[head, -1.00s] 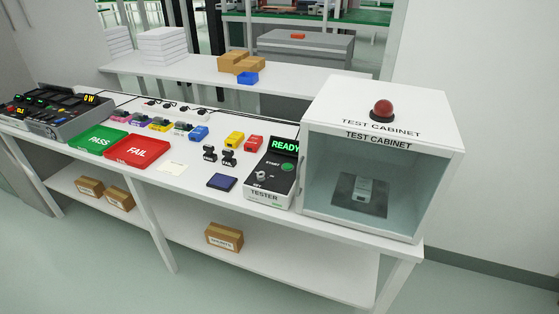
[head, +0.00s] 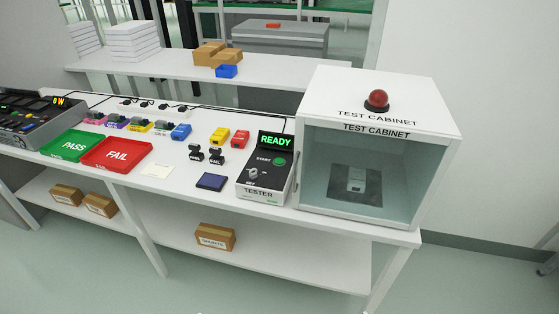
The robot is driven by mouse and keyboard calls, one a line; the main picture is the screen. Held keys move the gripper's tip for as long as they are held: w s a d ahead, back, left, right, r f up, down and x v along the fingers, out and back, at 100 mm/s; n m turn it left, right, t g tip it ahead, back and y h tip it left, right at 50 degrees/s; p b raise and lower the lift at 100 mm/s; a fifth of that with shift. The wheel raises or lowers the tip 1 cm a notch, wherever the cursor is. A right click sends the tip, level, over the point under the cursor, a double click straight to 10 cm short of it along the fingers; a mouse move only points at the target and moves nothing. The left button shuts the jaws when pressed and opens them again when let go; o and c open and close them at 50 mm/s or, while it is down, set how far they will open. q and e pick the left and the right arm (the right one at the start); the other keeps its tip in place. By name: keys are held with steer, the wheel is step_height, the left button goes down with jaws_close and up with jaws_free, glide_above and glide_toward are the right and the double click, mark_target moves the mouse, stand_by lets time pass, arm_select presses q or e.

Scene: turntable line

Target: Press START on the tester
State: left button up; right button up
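The tester (head: 265,178) stands on the white bench, left of the test cabinet. Its display (head: 276,141) reads READY in green. The green START button (head: 279,161) is on its sloping top, and a key switch (head: 252,174) sits lower left of it. The test cabinet (head: 382,105) has a clear front, and a pale device (head: 357,180) lies on a dark plate inside it. A red dome lamp (head: 378,100) is on its top. Neither of my grippers shows in the head view.
A green PASS tray (head: 75,147) and red FAIL tray (head: 117,154) lie left on the bench. The bench's front edge by the tester is clear.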

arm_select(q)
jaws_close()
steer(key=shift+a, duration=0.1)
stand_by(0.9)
